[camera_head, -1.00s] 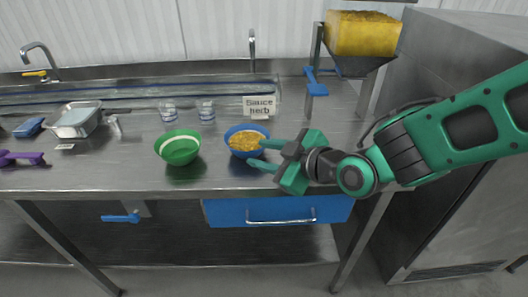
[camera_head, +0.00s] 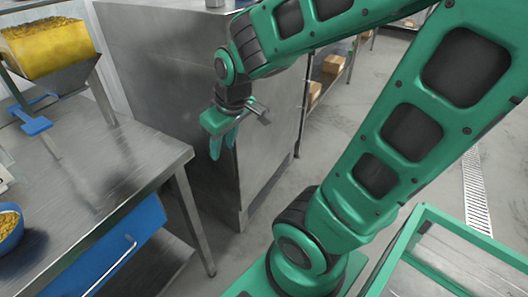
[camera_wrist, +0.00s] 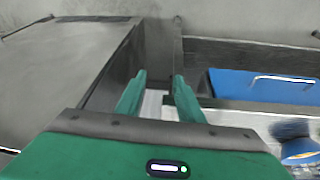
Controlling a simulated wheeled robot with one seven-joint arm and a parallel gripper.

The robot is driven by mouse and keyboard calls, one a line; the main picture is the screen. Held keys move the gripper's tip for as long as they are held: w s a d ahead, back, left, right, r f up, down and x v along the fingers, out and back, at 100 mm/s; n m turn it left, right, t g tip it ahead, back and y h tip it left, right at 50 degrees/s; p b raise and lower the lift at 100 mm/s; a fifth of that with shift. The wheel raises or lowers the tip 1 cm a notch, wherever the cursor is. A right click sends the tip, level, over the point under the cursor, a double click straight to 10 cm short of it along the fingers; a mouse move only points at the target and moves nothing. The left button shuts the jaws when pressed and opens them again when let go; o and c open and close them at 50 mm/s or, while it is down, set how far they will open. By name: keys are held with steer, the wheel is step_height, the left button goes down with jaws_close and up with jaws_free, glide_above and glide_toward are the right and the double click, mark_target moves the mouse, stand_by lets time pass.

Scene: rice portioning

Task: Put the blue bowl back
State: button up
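The blue bowl (camera_head: 12,239) sits on the metal table, cut off by the left edge of the head view, with yellow-orange food in it. A round blue shape at the lower right of the wrist view appears to be the same bowl (camera_wrist: 302,150). My gripper (camera_head: 222,145) hangs fingers down, right of the table and in front of the steel cabinet, well away from the bowl. In the wrist view its two fingers (camera_wrist: 158,92) are apart with nothing between them.
The metal table (camera_head: 110,160) has a blue drawer (camera_head: 125,245) beneath. A yellow-filled hopper (camera_head: 48,50) with a blue lever (camera_head: 36,125) stands at its back. A steel cabinet (camera_head: 150,75) is behind my gripper. A green-framed metal surface (camera_head: 475,265) is at lower right.

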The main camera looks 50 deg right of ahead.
steer(key=s+d+r+m+g, duration=0.1)
steer(key=s+d+m+g, duration=0.1)
steer(key=s, duration=0.5)
steer(key=s+d+m+g, duration=0.2)
steer(key=s+d+m, duration=0.3)
steer(key=s, duration=0.3)
steer(key=shift+s+d+r+m, duration=0.2)
steer(key=shift+r+m, duration=0.2)
